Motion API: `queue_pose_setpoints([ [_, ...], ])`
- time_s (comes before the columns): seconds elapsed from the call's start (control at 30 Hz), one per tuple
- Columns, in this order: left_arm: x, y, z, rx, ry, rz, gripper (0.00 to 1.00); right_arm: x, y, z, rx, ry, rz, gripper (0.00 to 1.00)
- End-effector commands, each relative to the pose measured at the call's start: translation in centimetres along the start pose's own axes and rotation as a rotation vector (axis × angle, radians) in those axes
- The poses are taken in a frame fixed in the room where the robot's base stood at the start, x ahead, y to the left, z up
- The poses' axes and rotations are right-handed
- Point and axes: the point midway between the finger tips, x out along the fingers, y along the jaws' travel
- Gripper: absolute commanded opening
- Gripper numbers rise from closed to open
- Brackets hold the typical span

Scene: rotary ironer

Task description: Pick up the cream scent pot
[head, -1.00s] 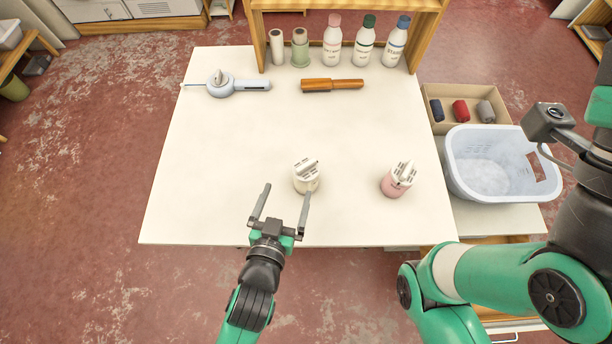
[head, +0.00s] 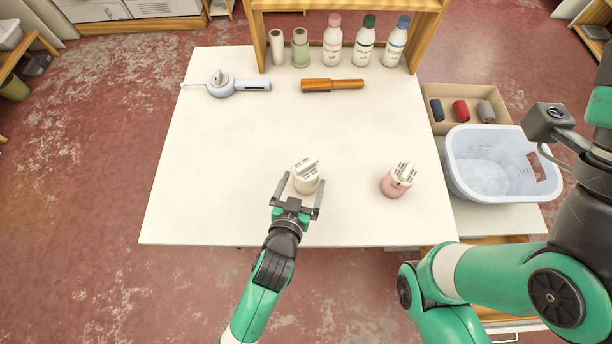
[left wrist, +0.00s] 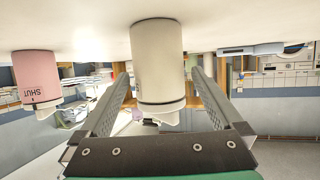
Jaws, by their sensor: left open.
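The cream scent pot (head: 306,180) stands upright near the front middle of the white table. It has a slotted top with a raised bar. My left gripper (head: 302,183) is open, with one finger on each side of the pot's near part. In the left wrist view, which looks upside down, the cream pot (left wrist: 158,65) shows between the two spread fingers (left wrist: 158,82). I see a gap beside each finger there. My right arm stands at the right of the head view, and its gripper cannot be made out.
A pink pot (head: 397,181) stands to the right; it also shows in the left wrist view (left wrist: 36,78). A laundry basket (head: 498,165) sits at the right. The table's left part is clear.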

Motion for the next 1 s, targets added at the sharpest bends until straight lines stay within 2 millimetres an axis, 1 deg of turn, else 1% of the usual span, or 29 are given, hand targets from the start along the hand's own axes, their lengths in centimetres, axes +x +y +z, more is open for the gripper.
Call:
queue_pose_setpoints([
  [0.03,0.9,0.1,0.1,0.000,-0.001,-0.001,1.00,0.0,0.0,0.0,0.000,0.000,0.000,0.50],
  [0.1,2.0,0.1,0.1,0.000,-0.001,0.000,1.00,0.0,0.0,0.0,0.000,0.000,0.000,0.50],
  [0.2,3.2,0.1,0.1,0.000,0.000,0.000,1.00,0.0,0.0,0.0,0.000,0.000,0.000,0.50],
  [0.3,3.7,0.1,0.1,0.000,0.000,0.000,1.00,0.0,0.0,0.0,0.000,0.000,0.000,0.50],
  [0.5,3.8,0.1,0.1,0.000,0.001,0.001,1.00,0.0,0.0,0.0,0.000,0.000,0.000,0.50],
  [0.57,3.8,0.1,0.1,0.000,0.001,0.001,0.89,0.0,0.0,0.0,0.000,0.000,0.000,0.50],
  [0.6,3.8,0.1,0.1,0.000,0.001,0.001,0.82,0.0,0.0,0.0,0.000,0.000,0.000,0.50],
  [0.77,3.7,0.1,0.1,0.000,0.001,0.001,0.53,0.0,0.0,0.0,0.000,0.000,0.000,0.50],
  [0.9,3.7,0.1,0.1,0.000,0.001,0.001,0.28,0.0,0.0,0.0,0.000,0.000,0.000,0.50],
  [1.0,3.7,0.1,0.1,0.000,0.002,0.001,0.12,0.0,0.0,0.0,0.000,0.000,0.000,0.50],
])
